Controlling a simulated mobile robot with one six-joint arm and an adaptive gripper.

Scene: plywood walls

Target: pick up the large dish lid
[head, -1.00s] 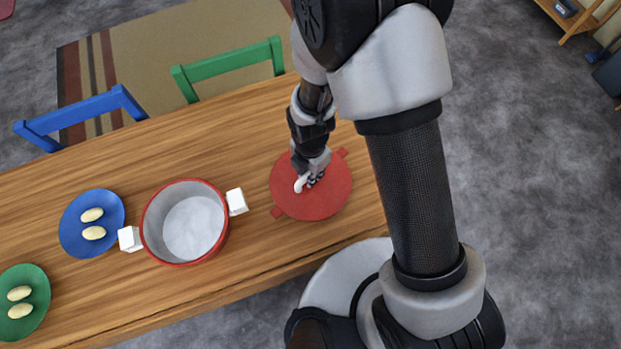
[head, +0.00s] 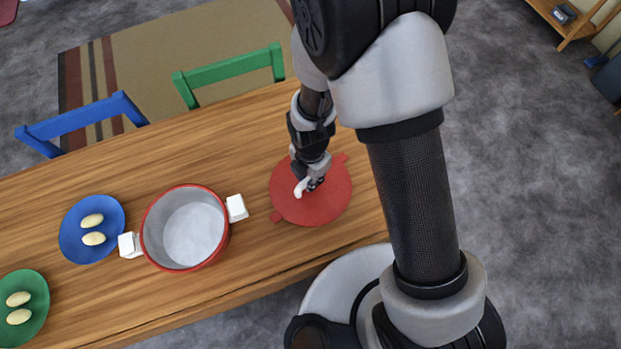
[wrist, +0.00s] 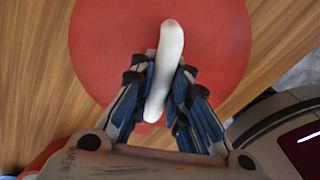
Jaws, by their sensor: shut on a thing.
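The large dish lid (head: 327,206) is a flat red disc with small side tabs and a white bar handle (head: 300,188). It lies at the right end of the wooden table in the head view. In the wrist view the red lid (wrist: 100,50) fills the middle, and its white handle (wrist: 169,45) runs up from between my fingers. My gripper (wrist: 163,92) is shut on the handle, with a finger on each side of it. In the head view my gripper (head: 314,182) is over the lid, and I cannot tell whether the lid is raised off the table.
A red-rimmed grey pot (head: 194,228) with white side handles stands left of the lid. A blue plate (head: 75,240) and a green plate (head: 37,300) hold pale oval pieces. A blue chair (head: 80,122) and a green chair (head: 230,69) stand at the far side.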

